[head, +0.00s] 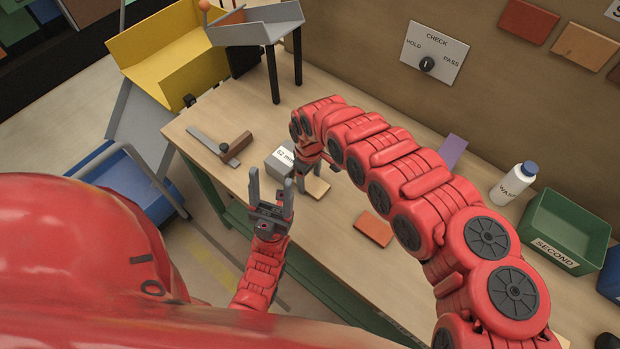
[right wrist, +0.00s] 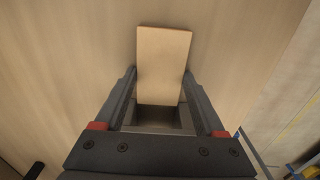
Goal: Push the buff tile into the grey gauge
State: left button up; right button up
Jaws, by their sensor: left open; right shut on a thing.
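The buff tile (head: 318,188) is at the bench's front middle, just right of the grey gauge (head: 281,159), a small block with a printed label. My right gripper (head: 305,187) reaches down beside the gauge and is shut on the tile. In the right wrist view the tile (right wrist: 163,62) sticks out between the two fingers, flat against the wood behind it. I cannot tell whether the tile touches the gauge. My left gripper (head: 272,190) is open and empty, in front of the gauge, fingers pointing up the picture.
An orange-red tile (head: 374,228) lies right of the buff tile, under my right arm. A square tool (head: 215,146) lies left. A purple tile (head: 452,151), white bottle (head: 513,183) and green bin (head: 566,225) stand right. A grey tray stand (head: 257,32) and yellow chute (head: 170,55) are back left.

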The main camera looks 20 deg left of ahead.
jog(key=shift+s+a+f+b, duration=0.1)
jog(key=shift+a+f+b, duration=0.1)
jog(key=shift+b, duration=0.1)
jog(key=shift+w+a+f+b, duration=0.15)
jog(key=shift+a+b, duration=0.25)
jog(key=shift+b, duration=0.45)
jog(key=shift+w+a+r+b, duration=0.1)
jog(key=shift+w+a+b, duration=0.25)
jog(key=shift+b, duration=0.45)
jog(key=shift+a+b, duration=0.5)
jog(key=shift+b, duration=0.4)
jog(key=shift+d+f+b, duration=0.1)
jog(key=shift+f+b, duration=0.1)
jog(key=shift+b, duration=0.25)
dwell(0.5)
